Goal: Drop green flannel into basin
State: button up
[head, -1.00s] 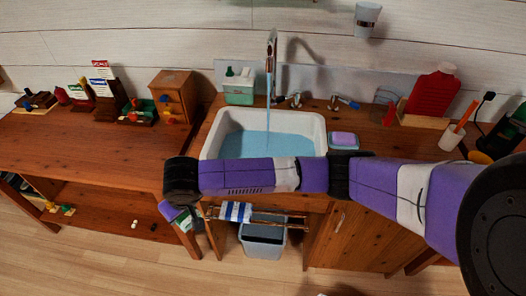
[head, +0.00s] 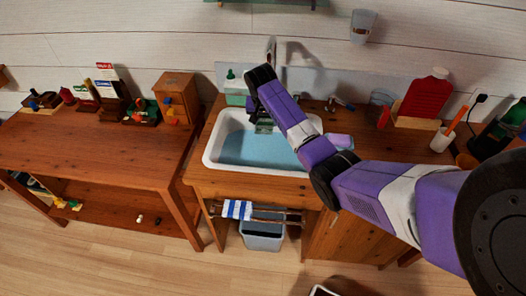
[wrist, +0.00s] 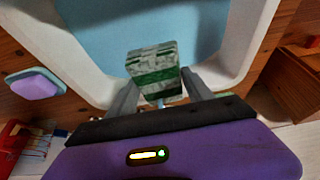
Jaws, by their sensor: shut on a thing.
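The green flannel (wrist: 153,75) is a folded, green and white block between my fingers in the wrist view. My gripper (wrist: 155,95) is shut on it. The white basin (head: 212,150) holds blue water and is set in the wooden counter. In the head view my gripper (head: 264,127) hangs over the far part of the basin, pointing down. The flannel is hard to make out there. In the wrist view the basin's rim (wrist: 100,60) and water lie beyond the flannel. The gap between flannel and water is unclear.
A purple soap on a dish (wrist: 35,85) lies beside the basin. The tap (head: 271,50) stands behind, partly hidden by my arm. A soap dispenser (head: 233,90), red bottle (head: 427,95) and cup (head: 441,140) stand on the counter. A striped towel (head: 237,209) hangs in front.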

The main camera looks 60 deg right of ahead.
aim_at(271, 126)
jog(key=shift+s+d+f, duration=0.3)
jog(key=shift+s, duration=0.25)
jog(key=shift+s+d+f, duration=0.3)
jog(key=shift+s, duration=0.2)
jog(key=shift+s+d+f, duration=0.1)
jog(key=shift+f, duration=0.1)
notch_tip(271, 126, down, 6)
jog(key=b, duration=0.6)
jog(key=shift+r, duration=0.2)
jog(key=o, duration=1.4)
jog(key=shift+r, duration=0.1)
jog(key=v, duration=0.7)
jog(key=shift+a+r, duration=0.2)
jog(key=shift+r, duration=0.1)
